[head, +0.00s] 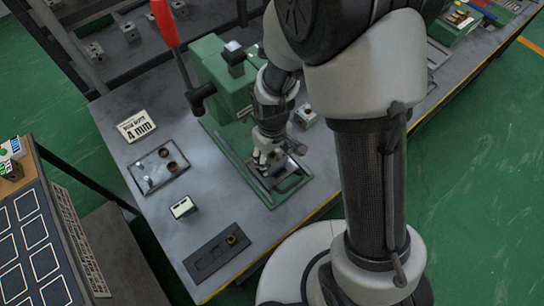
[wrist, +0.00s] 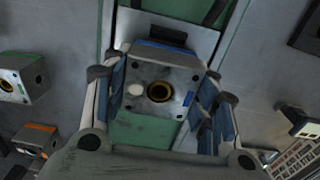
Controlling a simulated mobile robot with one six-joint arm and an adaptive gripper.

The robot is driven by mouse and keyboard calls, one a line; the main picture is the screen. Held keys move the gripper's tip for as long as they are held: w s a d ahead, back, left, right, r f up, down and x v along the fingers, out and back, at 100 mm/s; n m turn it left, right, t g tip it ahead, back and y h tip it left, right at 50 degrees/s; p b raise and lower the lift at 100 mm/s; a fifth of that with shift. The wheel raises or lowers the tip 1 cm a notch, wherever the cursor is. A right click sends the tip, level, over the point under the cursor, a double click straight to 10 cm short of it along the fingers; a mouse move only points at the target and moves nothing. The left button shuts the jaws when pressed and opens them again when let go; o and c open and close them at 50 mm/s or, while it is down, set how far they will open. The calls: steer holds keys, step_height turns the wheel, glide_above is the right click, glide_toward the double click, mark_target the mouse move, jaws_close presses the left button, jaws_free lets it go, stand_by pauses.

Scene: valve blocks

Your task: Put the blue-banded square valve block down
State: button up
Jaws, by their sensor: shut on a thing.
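In the wrist view the blue-banded square valve block (wrist: 146,73) sits between the two fingers of my gripper (wrist: 160,98). It is a grey block with a blue strip along its far edge, a brass-lined round bore and a pale spot beside the bore. The fingers are shut on its left and right sides. In the head view my gripper (head: 267,160) points down over the green-edged base (head: 291,187) of the green press (head: 215,72). The block is mostly hidden there by my gripper. I cannot tell whether it touches the base.
A tray (head: 147,181) with brown rings, a "4 mm" sign (head: 137,126), a small block (head: 184,207) and a dark slotted plate (head: 206,262) lie left of the base. Another block (head: 306,116) stands behind my gripper. The press's red handle (head: 164,22) rises at the back.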

steer(key=shift+f+b, duration=0.5)
steer(key=shift+f, duration=0.05)
steer(key=o, duration=1.4)
steer(key=shift+r, duration=0.15)
steer(key=s+d+r+m+t+p, duration=0.1)
steer(key=d+r+p, duration=0.2)
steer(key=r, duration=0.9)
steer(key=s+d+r+m+t+p, duration=0.1)
steer(key=s+d+r+m+p, duration=0.15)
steer(key=r, duration=0.95)
steer(key=s+d+r+m+t, duration=0.1)
steer(key=s+r, duration=0.1)
steer(key=s, duration=0.1)
steer(key=s+d+r+m, duration=0.1)
steer(key=s+d+r, duration=0.1)
steer(key=s+r, duration=0.1)
steer(key=s+d+r+m+t, duration=0.1)
steer(key=s+d+r, duration=0.1)
steer(key=s+r, duration=0.1)
steer(key=shift+s+d+r+t, duration=0.2)
steer(key=shift+s+r+t, duration=0.1)
steer(key=shift+s, duration=0.25)
